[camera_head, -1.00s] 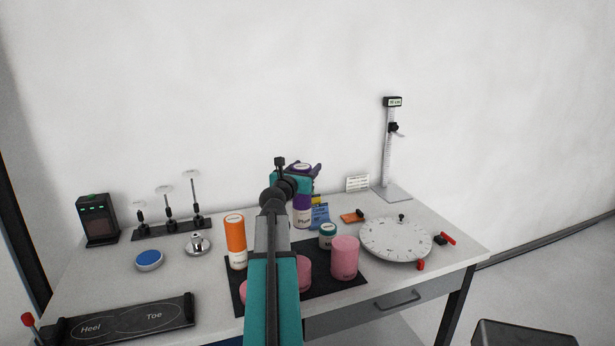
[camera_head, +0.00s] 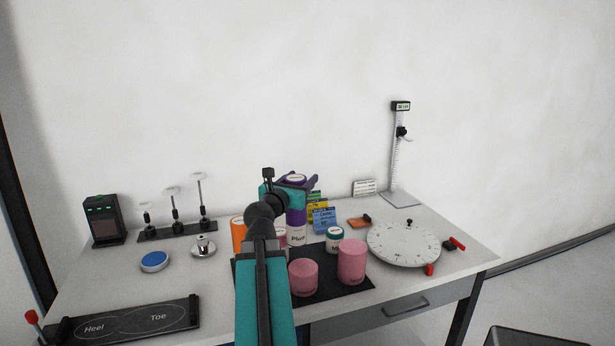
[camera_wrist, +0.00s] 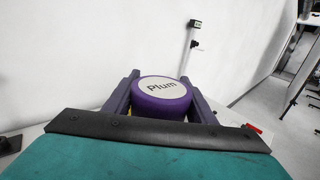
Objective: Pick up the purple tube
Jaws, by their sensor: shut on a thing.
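The purple tube (camera_head: 296,217) stands upright, with a purple upper part and a white labelled lower part, behind my arm in the head view. Its round white top (camera_wrist: 162,87) reads "Plum" in the wrist view. My gripper (camera_head: 297,181) is shut on its upper end, with one finger on each side. Whether its base touches anything is hidden in the wrist view and unclear in the head view.
An orange tube (camera_head: 238,235) is left. Blue and yellow cards (camera_head: 324,219) stand close right; a white turntable (camera_head: 404,244) is farther right.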

